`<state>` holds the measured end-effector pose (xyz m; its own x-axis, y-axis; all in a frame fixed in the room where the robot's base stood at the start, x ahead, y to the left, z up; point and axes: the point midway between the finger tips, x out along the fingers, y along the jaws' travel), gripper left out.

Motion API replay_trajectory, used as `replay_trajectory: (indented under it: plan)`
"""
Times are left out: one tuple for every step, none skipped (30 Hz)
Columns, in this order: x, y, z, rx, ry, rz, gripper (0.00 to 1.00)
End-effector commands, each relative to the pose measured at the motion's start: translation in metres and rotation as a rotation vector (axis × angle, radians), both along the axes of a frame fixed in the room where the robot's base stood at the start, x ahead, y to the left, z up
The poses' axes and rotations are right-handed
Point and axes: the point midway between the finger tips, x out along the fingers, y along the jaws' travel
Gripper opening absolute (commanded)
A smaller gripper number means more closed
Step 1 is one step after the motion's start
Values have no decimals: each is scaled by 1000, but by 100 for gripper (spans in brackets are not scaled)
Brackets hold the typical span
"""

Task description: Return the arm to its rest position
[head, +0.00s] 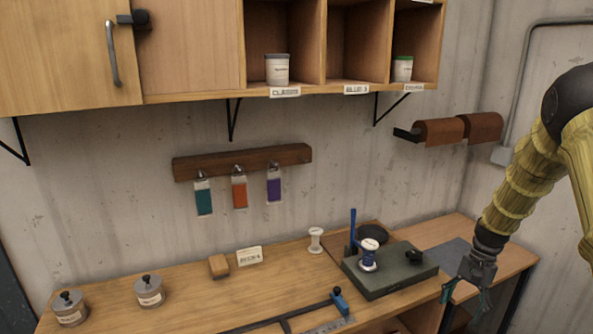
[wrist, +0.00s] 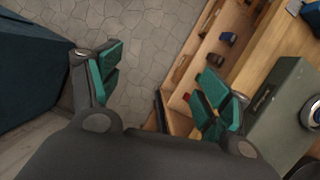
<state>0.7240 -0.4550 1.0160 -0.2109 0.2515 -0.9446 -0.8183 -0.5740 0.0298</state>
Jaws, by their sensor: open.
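My gripper (head: 466,292) is at the right in the head view, at the end of my yellow arm (head: 522,185). It hangs pointing down by the front right part of the workbench (head: 205,300). In the wrist view my gripper (wrist: 160,90) shows its two teal-padded fingers spread wide apart. Nothing is between them; the tiled floor (wrist: 145,60) shows through the gap.
The box also shows at the wrist view's right (wrist: 285,110). Open shelves (wrist: 215,50) lie under the bench. Wall cabinets (head: 190,45) hang above.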

Motion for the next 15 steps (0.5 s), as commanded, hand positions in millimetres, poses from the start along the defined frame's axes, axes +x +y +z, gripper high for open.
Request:
replay_trajectory:
  plan:
    - [-7, 3, -13, -10, 0, 12, 78]
    - [-12, 6, -20, -15, -3, 19, 78]
    - [-18, 9, -30, -26, -7, 32, 78]
    - [-22, 12, -39, -34, -11, 44, 78]
    - [-27, 15, -49, -42, -14, 56, 78]
    - [-35, 20, -64, -53, -18, 74, 78]
    - [-41, 24, -77, -62, -19, 90, 78]
    - [-46, 29, -90, -72, -23, 108, 78]
    - [-55, 36, -110, -86, -25, 135, 78]
    - [-62, 42, -125, -98, -30, 158, 78]
    - [-71, 47, -141, -107, -33, 181, 78]
    - [-82, 55, -160, -120, -39, 212, 78]
    - [-92, 60, -174, -129, -44, 235, 78]
    - [-101, 66, -187, -138, -49, 261, 78]
    - [-115, 74, -204, -148, -56, 295, 78]
